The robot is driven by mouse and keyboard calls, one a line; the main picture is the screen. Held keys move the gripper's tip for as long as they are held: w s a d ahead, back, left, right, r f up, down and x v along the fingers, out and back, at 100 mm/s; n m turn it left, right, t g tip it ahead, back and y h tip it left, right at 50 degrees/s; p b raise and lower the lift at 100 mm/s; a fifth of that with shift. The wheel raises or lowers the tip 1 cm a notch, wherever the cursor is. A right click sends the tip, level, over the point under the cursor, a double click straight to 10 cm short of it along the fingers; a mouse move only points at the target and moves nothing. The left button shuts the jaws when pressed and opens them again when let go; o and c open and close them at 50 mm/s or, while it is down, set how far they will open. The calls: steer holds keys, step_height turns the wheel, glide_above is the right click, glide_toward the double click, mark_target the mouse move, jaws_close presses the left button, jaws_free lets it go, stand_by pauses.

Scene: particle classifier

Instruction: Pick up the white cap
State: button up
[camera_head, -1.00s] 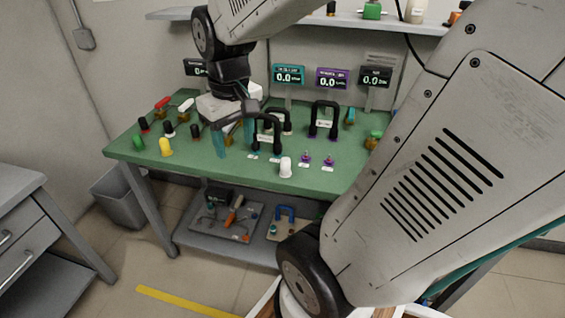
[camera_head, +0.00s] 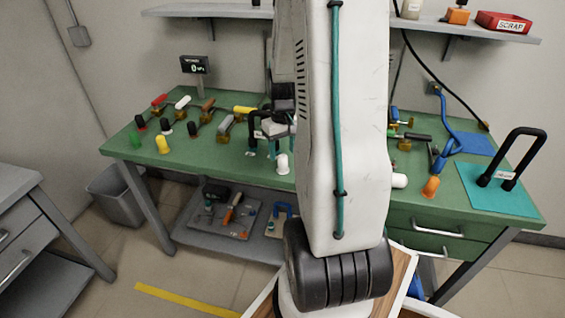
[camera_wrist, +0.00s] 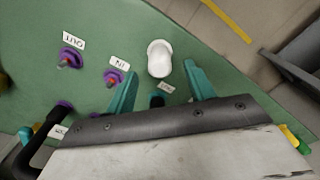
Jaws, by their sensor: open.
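The white cap (camera_wrist: 159,60) stands on the green table (camera_wrist: 215,60) near its front edge, beside a small label, in the wrist view. It also shows in the head view (camera_head: 282,164). My gripper (camera_wrist: 160,72) is open, with one teal finger on each side of the picture below the cap. The cap lies ahead of the gap between the fingertips, and I see nothing held.
Two purple-based fittings (camera_wrist: 114,77) labelled IN and OUT stand left of the cap in the wrist view. A black handle (camera_wrist: 38,146) is at lower left. Coloured caps, including a yellow one (camera_head: 162,145), stand at the table's left. Another white piece (camera_head: 399,180) lies right of my arm.

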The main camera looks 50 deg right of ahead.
mark_target(283, 156)
step_height(283, 156, down, 4)
steer(key=shift+r, duration=0.15)
steer(key=c, duration=0.9)
steer(key=shift+c, duration=0.2)
steer(key=shift+r, duration=0.1)
steer(key=shift+r, duration=0.6)
step_height(283, 156, up, 2)
steer(key=shift+r, duration=0.2)
steer(key=s+a+r, duration=0.1)
steer(key=s, duration=1.5)
steer(key=shift+a+r, duration=0.15)
steer(key=shift+a, duration=0.15)
